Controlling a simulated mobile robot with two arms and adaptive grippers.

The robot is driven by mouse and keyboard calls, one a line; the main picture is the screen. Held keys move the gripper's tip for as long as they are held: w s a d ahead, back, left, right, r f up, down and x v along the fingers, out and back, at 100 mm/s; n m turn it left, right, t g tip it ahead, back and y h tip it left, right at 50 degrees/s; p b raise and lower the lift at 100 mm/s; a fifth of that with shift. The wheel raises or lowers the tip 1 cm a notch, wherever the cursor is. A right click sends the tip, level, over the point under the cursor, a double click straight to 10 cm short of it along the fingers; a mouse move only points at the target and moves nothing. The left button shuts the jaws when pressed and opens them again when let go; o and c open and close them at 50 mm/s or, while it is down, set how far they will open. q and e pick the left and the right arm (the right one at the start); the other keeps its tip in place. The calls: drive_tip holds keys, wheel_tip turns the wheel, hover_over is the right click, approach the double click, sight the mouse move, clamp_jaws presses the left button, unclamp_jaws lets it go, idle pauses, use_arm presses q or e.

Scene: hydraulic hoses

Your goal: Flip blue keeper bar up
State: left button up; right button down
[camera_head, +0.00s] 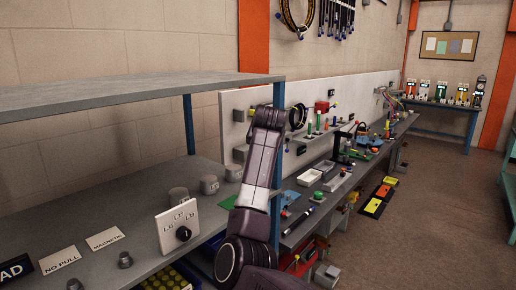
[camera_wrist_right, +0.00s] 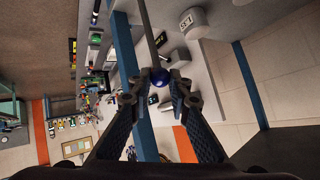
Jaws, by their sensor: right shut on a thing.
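I take the knob to be the end of the keeper bar. The gripper is shut on this knob, one finger on each side. In the head view my right arm rises in the middle, and neither the gripper nor the knob can be made out there. My left gripper is in neither view.
A blue shelf post (camera_wrist_right: 133,60) stands close beside my right gripper. A grey labelled block (camera_wrist_right: 193,22) is nearby. In the head view, a grey shelf (camera_head: 110,94) overhangs a bench with a white dial panel (camera_head: 178,227). A long workbench (camera_head: 300,225) holds many small parts.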

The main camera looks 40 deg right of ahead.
drive_tip(key=c, duration=2)
unclamp_jaws()
drive_tip(key=shift+s+d+r, duration=0.1)
drive_tip(key=shift+d+r, duration=0.25)
drive_tip(key=shift+d, duration=0.05)
drive_tip(key=shift+o, duration=1.3)
drive_tip(key=shift+d+f, duration=0.1)
drive_tip(key=shift+f, duration=0.05)
drive_tip(key=v, duration=1.1)
drive_tip(key=shift+s, duration=0.4)
drive_tip(key=shift+a, duration=0.25)
